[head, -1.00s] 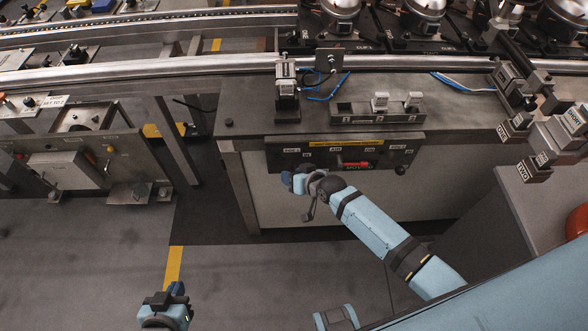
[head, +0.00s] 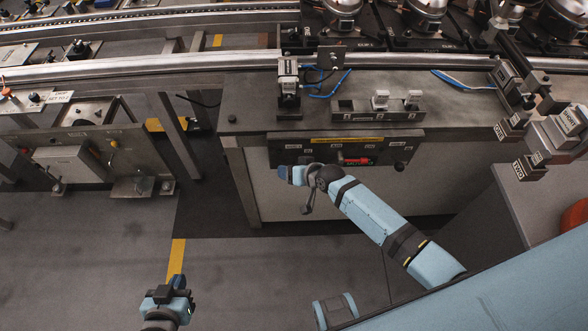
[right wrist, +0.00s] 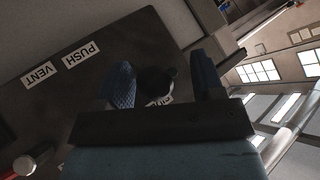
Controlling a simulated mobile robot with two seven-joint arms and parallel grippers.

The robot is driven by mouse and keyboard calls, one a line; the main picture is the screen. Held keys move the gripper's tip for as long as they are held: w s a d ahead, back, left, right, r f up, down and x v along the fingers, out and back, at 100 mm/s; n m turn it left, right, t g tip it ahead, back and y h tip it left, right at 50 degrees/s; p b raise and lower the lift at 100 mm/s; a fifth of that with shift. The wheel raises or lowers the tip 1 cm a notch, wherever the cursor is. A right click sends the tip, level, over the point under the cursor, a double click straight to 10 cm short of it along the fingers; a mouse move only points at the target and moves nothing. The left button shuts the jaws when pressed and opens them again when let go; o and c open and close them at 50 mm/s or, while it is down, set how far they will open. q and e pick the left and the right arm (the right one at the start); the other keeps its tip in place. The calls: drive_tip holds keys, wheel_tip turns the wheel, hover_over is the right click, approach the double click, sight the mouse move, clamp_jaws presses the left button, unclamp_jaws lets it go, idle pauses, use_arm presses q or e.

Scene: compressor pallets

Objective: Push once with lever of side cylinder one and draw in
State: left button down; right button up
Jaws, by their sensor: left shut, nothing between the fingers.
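The dark control panel (head: 400,150) with white labels and a red lever (head: 357,161) is on the front of the bench. My right gripper (head: 288,174) is at the panel's lower left, seen from behind in the head view. In the right wrist view, my right gripper (right wrist: 163,85) has its two blue fingers apart. A black round knob (right wrist: 156,79) shows between them, partly hidden by the gripper body. The labels PUSH (right wrist: 80,55) and VENT (right wrist: 38,75) are beside it. My left gripper (head: 172,290) is shut and empty, low over the floor, away from the panel.
The bench top (head: 245,110) carries a small block fixture (head: 288,82) with blue hoses and a grey tray (head: 350,115). Another station (head: 100,160) stands at the left. A grey cabinet (head: 545,205) is to the right. The floor between is clear.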

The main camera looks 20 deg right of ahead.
drive_tip(key=shift+d, duration=0.1)
idle(0.3)
drive_tip(key=shift+s+d+r, duration=0.25)
drive_tip(key=shift+s, duration=0.05)
drive_tip(key=p+v, duration=0.1)
drive_tip(key=v, duration=1.1)
drive_tip(key=shift+s+r, duration=0.25)
drive_tip(key=shift+r, duration=0.05)
drive_tip(key=shift+d, duration=0.1)
drive_tip(key=s+a+r+n+h+p, duration=0.1)
drive_tip(key=s+r+p, duration=0.2)
drive_tip(key=s, duration=0.4)
drive_tip(key=s+a+r+n+t+h+p, duration=0.1)
drive_tip(key=s+r+n+p, duration=0.1)
drive_tip(key=s+r+p, duration=0.2)
drive_tip(key=s+p, duration=0.2)
drive_tip(key=s, duration=0.2)
drive_tip(key=shift+t+p, duration=0.3)
drive_tip(key=shift+r, duration=0.1)
